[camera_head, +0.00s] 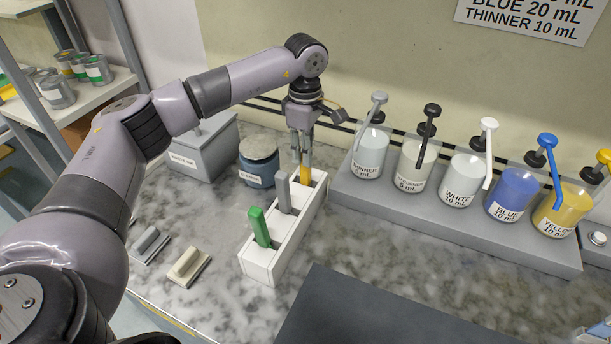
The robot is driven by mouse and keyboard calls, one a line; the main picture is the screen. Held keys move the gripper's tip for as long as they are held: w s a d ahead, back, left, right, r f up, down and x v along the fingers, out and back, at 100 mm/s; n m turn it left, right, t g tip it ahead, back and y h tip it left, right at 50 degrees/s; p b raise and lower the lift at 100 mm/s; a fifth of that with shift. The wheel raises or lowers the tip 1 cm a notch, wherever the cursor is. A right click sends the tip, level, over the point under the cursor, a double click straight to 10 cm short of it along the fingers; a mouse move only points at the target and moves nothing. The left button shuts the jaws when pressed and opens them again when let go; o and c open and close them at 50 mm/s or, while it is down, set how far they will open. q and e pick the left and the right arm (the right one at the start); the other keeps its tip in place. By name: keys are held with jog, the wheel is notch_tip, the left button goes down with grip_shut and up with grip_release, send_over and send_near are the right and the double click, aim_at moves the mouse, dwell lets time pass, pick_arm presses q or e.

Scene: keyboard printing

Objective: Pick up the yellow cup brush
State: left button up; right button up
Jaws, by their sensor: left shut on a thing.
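The yellow cup brush (305,171) stands upright in the far compartment of a white holder (259,266). Only its upper handle shows; its lower end is hidden inside the holder. My left gripper (302,158) points down over the holder and is shut on the yellow handle. A grey brush (284,192) stands in the middle compartment and a green brush (261,228) in the near one. My right gripper does not show.
A row of pump bottles, such as the white one (463,180), stands on a grey stand (450,236) to the right. A lidded jar (259,163) and a grey box (203,147) are left of the holder. A dark mat (380,312) lies in front. Two scrapers lie at left.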

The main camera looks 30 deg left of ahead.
pick_arm(q)
jog(key=shift+r, duration=0.1)
grip_shut()
jog(key=shift+r, duration=0.55)
notch_tip(320, 180, up, 19)
jog(key=b, duration=0.1)
jog(key=shift+f+b, duration=0.15)
jog(key=shift+b, duration=0.2)
jog(key=shift+o, duration=1.5)
grip_release()
grip_shut()
